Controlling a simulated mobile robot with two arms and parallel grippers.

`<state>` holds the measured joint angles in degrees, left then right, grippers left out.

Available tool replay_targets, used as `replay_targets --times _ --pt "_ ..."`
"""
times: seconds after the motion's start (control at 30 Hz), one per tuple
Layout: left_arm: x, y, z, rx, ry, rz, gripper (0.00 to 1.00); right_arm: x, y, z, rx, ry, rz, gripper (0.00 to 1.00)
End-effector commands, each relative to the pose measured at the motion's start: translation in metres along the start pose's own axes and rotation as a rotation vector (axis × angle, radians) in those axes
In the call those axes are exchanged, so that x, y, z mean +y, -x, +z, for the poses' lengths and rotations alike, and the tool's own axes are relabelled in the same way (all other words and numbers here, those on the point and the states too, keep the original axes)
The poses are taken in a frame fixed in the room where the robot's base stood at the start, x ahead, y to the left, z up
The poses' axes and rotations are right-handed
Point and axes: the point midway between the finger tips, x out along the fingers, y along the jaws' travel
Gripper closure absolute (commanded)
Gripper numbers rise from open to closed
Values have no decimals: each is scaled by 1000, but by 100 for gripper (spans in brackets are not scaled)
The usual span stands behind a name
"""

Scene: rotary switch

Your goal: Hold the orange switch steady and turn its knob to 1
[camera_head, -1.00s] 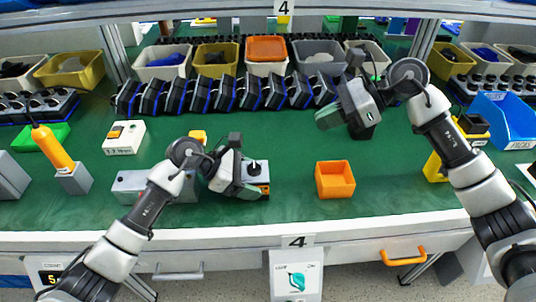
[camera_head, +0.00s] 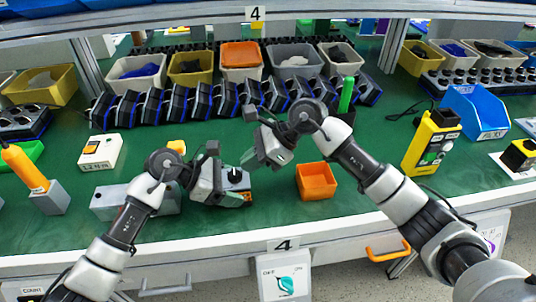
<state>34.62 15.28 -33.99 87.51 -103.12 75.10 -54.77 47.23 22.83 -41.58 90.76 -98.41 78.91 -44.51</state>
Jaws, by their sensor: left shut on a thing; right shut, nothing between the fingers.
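The orange switch (camera_head: 246,196) sits on the green table, a small box with a grey top, a dark knob (camera_head: 234,175) and some orange on its side. My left gripper (camera_head: 222,186) is shut on the switch from its left side and covers much of it. The knob's pointing direction is too small to tell. My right gripper (camera_head: 252,161) is shut and empty. It is above and just to the right of the knob, apart from it as far as I can see.
An orange open bin (camera_head: 316,182) stands right of the switch. A yellow device (camera_head: 431,143) stands further right. A row of black-blue units (camera_head: 200,102) runs behind, with bins (camera_head: 241,58) beyond. A white switch box (camera_head: 101,152) is at the left.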

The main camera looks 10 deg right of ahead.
Motion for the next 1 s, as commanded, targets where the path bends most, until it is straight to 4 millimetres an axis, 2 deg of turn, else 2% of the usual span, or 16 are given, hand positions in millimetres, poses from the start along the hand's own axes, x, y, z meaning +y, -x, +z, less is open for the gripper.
replay_targets --times 1.0 --pt "0 -1 -1 2 1 -1 57 -2 -10 10 1 57 63 100"
